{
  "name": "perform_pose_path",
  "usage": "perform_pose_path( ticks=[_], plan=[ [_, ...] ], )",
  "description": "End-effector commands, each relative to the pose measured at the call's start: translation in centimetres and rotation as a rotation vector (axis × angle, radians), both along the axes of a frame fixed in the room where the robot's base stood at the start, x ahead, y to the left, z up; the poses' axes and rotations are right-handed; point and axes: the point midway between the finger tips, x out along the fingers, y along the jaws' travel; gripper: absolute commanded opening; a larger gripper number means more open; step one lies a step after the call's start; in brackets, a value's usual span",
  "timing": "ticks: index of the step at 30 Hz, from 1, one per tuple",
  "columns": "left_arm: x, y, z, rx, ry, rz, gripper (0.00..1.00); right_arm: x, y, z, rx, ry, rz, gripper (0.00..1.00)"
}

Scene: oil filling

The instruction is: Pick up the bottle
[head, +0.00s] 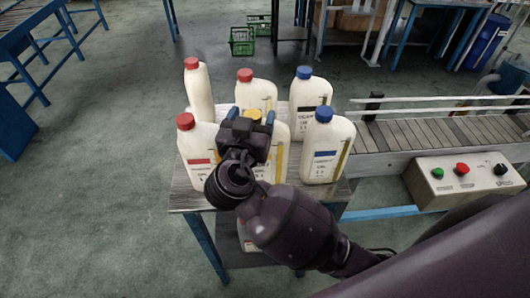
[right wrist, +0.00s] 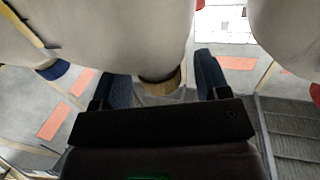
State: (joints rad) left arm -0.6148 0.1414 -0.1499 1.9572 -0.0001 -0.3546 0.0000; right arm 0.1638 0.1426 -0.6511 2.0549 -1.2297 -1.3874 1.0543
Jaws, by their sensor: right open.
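Several white bottles stand close together on a small table (head: 184,198). The front middle one is the yellow-capped bottle (head: 282,150), partly hidden by my right gripper. My right gripper (head: 249,117) is at the top of this bottle, open, with a blue finger on each side of its yellow cap. In the right wrist view the yellow cap (right wrist: 160,88) lies between the two open fingers (right wrist: 166,80). Whether the fingers touch it, I cannot tell. A red-capped bottle (head: 197,146) stands to its left and a blue-capped bottle (head: 322,152) to its right. My left gripper is not in view.
Behind stand two red-capped bottles (head: 199,92) (head: 256,95) and a blue-capped one (head: 311,92). A roller conveyor (head: 430,133) adjoins the table on the right, with a button box (head: 464,180) in front. Open floor lies to the left.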

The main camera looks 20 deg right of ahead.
Motion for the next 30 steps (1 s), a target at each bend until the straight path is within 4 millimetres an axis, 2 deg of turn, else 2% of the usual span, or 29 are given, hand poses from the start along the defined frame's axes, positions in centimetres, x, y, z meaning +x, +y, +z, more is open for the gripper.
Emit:
perform_pose_path(
  ticks=[4, 11, 24, 25, 30],
  plan=[
    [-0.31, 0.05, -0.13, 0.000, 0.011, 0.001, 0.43, 0.87, -0.59, -0.02, 0.000, 0.001, -0.001, 0.69],
    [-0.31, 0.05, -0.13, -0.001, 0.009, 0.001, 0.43, 0.95, -0.64, -0.09, 0.001, 0.001, -0.001, 0.69],
    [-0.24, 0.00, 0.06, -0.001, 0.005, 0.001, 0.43, 0.92, -0.62, -0.13, 0.001, 0.002, -0.001, 0.03],
    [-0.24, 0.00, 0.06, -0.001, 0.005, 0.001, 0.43, 0.91, -0.62, -0.14, 0.001, 0.002, -0.001, 0.00],
    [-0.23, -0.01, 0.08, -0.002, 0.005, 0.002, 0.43, 0.91, -0.63, -0.19, 0.001, 0.003, -0.001, 0.00]
  ],
)
